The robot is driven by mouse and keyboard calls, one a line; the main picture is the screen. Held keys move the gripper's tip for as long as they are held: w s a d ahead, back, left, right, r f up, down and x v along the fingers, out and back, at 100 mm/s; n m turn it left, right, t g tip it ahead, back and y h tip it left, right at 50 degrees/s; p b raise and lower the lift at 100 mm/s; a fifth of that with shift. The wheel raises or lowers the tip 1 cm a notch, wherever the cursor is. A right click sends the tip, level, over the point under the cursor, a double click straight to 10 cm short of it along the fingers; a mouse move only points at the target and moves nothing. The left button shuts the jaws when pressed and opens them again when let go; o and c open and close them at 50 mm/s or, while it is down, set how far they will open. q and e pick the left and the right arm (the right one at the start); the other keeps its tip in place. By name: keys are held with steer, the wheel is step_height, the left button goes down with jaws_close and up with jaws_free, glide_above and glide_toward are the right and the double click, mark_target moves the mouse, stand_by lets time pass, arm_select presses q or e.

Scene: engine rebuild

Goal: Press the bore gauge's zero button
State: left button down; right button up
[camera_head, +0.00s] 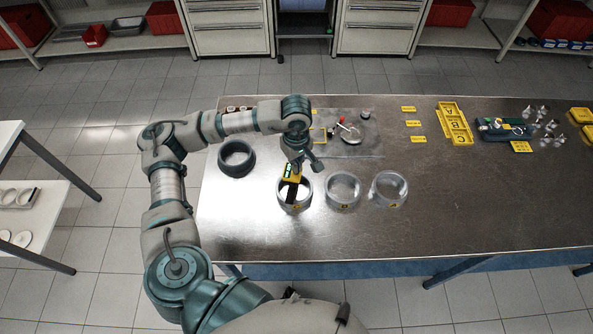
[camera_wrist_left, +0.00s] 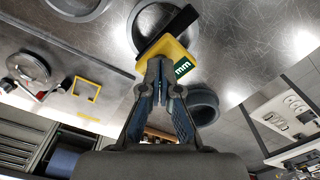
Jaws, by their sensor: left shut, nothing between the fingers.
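The bore gauge (camera_head: 292,172) has a yellow body and a dark lower part. It stands at the ring marked C (camera_head: 306,203), its lower part over or inside that ring. In the left wrist view the gauge's yellow body (camera_wrist_left: 174,50) shows a green display reading "mm". My left gripper (camera_wrist_left: 160,66) is shut and empty, its fingertips right at the yellow body; I cannot tell whether they touch it. In the head view the gripper (camera_head: 300,160) is just above the gauge. The zero button cannot be made out. My right gripper is not in view.
Two more pale rings, the middle one (camera_head: 343,189) and ring A (camera_head: 389,189), stand to the right. A dark ring (camera_head: 237,158) stands to the left. A mat (camera_head: 365,146) with small tools lies behind. The metal table (camera_head: 480,205) is clear at front right.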

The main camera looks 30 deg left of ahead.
arm_select(q)
steer(key=shift+f+b, duration=0.45)
steer(key=shift+f, duration=0.25)
steer(key=shift+r, duration=0.15)
steer(key=shift+r+p, duration=1.45)
steer(key=shift+r, duration=1.5)
